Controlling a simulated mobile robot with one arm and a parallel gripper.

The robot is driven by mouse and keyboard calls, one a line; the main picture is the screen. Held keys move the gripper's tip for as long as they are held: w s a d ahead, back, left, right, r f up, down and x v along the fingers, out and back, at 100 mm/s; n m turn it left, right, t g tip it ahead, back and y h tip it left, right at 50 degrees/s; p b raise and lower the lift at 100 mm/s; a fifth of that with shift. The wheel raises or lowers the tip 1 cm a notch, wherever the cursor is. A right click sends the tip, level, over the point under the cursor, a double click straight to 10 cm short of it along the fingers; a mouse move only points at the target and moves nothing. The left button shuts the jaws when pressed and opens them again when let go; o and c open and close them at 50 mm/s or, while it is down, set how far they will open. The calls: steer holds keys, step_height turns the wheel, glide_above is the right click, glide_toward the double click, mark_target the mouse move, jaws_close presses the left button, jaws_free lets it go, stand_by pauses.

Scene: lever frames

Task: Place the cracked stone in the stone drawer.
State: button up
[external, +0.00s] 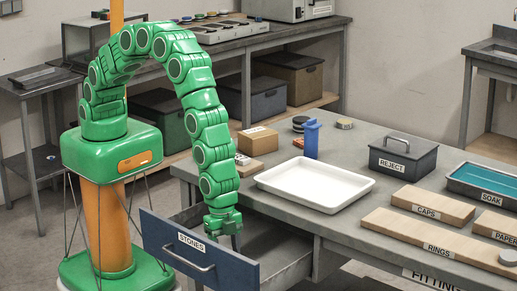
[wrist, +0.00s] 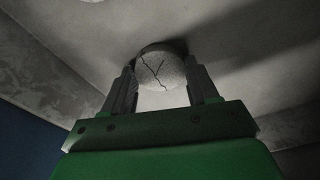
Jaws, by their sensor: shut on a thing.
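The cracked stone (wrist: 160,68) is round and pale grey with dark branching cracks, seen in the wrist view. My gripper (wrist: 162,85) is shut on it, one finger on each side. In the external view my gripper (external: 224,243) points down into the open stone drawer (external: 198,260), whose blue front is labelled STONES. The stone is hidden in the external view. The wrist view shows the grey drawer floor behind the stone; whether the stone touches it I cannot tell.
The drawer is pulled out from the grey workbench (external: 380,150). On the bench are a white tray (external: 314,184), a blue upright object (external: 312,139), a REJECT box (external: 403,158), a SOAK tray (external: 490,183) and the CAPS (external: 432,204) and RINGS (external: 440,240) boards.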

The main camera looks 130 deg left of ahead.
steer(key=shift+f, duration=0.1)
steer(key=o, duration=1.1)
steer(key=s+a+r, duration=0.1)
steer(key=s+r, duration=0.3)
steer(key=r, duration=0.4)
steer(key=s+a+r+g, duration=0.1)
steer(key=s+r, duration=0.3)
steer(key=r, duration=0.4)
steer(key=s+a+r, duration=0.1)
steer(key=s+r, duration=0.4)
steer(key=r, duration=0.4)
steer(key=s+a+r+n, duration=0.1)
steer(key=s+r, duration=0.3)
steer(key=s, duration=0.8)
steer(key=s+a+r+n+g, duration=0.1)
steer(key=s+r, duration=0.3)
steer(key=s, duration=0.8)
steer(key=s+a+r+n+g, duration=0.1)
steer(key=s+r, duration=0.3)
steer(key=s, duration=0.7)
steer(key=shift+s+a+r, duration=0.2)
steer(key=shift+a, duration=0.25)
steer(key=shift+s+a+r, duration=0.15)
steer(key=shift+s+a, duration=0.05)
steer(key=shift+a, duration=0.2)
